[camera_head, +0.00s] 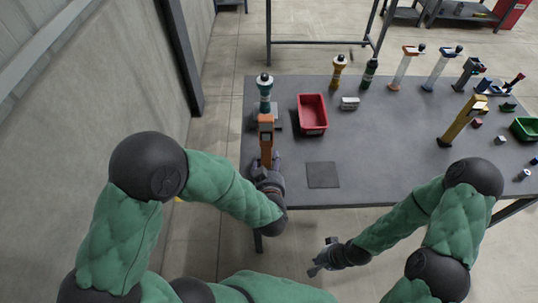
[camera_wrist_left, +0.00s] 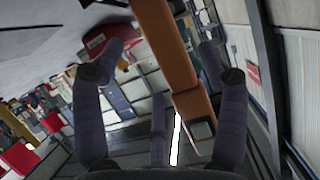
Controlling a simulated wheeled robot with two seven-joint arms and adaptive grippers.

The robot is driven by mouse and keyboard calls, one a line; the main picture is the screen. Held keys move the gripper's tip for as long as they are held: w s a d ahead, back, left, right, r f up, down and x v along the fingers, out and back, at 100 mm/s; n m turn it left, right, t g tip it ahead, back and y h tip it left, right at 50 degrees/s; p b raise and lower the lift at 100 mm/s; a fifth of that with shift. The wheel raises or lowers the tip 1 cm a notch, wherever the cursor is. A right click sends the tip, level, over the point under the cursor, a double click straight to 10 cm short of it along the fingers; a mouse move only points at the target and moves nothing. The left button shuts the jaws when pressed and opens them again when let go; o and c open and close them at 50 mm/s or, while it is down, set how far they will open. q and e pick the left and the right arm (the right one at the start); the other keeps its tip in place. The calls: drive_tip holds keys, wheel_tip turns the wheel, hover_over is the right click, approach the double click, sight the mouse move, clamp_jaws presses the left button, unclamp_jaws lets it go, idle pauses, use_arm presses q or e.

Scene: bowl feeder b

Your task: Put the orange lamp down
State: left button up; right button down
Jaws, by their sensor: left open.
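The orange lamp (camera_head: 266,128) is upright at the left of the dark table in the head view, close to the front left corner. My left gripper (camera_head: 267,162) is at its lower part, on the near side. In the left wrist view the orange lamp (camera_wrist_left: 168,45) runs down between the spread fingers of my left gripper (camera_wrist_left: 160,75), with gaps visible on both sides. The lamp's foot is hidden, so I cannot tell whether it touches the table. My right gripper (camera_head: 324,258) is empty and looks open, in front of the table's near edge.
A red bin (camera_head: 312,126) stands right of the lamp. A green and white lamp-like item (camera_head: 265,92) stands just behind it. A dark square plate (camera_head: 323,175) lies near the front edge. Several tools stand along the back and right.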

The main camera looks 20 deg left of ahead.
use_arm(q)
drive_tip(key=p+v, duration=0.1)
drive_tip(key=v, duration=0.4)
drive_tip(key=shift+s+d+r, duration=0.1)
drive_tip(key=shift+s, duration=0.25)
use_arm(e)
wheel_tip(320, 180, up, 2)
